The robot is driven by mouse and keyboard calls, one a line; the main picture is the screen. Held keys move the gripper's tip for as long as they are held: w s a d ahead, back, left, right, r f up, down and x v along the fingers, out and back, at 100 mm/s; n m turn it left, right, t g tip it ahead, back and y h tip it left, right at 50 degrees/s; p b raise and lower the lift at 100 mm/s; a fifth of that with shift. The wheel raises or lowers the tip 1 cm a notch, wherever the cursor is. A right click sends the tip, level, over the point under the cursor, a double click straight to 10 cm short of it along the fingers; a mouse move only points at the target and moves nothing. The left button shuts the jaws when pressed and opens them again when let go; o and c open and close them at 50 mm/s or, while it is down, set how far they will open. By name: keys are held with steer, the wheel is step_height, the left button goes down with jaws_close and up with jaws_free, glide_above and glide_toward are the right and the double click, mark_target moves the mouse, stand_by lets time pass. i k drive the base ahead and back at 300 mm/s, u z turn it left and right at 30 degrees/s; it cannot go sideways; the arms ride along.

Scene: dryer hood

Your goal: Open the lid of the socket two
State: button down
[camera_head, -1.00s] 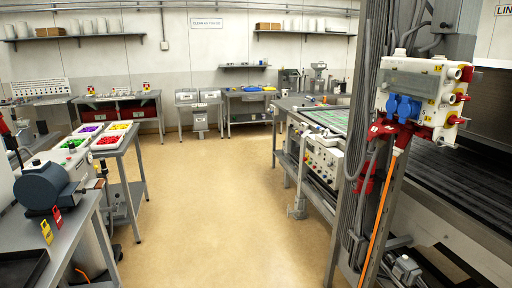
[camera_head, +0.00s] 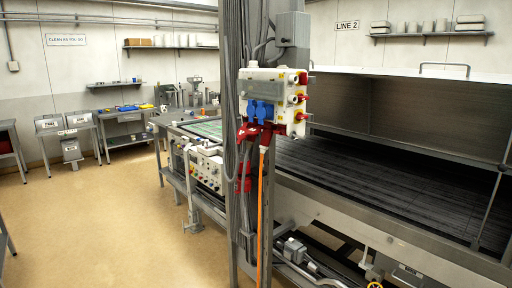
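The white socket box (camera_head: 270,92) is mounted on a grey metal column, right of the picture's middle. Which one is socket two cannot be read at this size. Red sockets (camera_head: 300,97) stick out on its right side, and red plugs or sockets (camera_head: 262,132) are along its bottom. An orange cable (camera_head: 261,200) hangs down from it. My gripper is not in view.
The grey column (camera_head: 240,190) carries cables down to the floor. A long dark conveyor under a hood (camera_head: 400,185) lies to the right. A table with a control box (camera_head: 205,165) stands behind the column at left. The tan floor (camera_head: 110,225) at left is clear.

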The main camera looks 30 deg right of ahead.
mark_target(252, 130)
steer(key=z, duration=0.3)
steer(key=k, duration=0.35)
steer(key=u, duration=0.9)
steer(key=i, duration=0.65)
steer(key=u, duration=0.05)
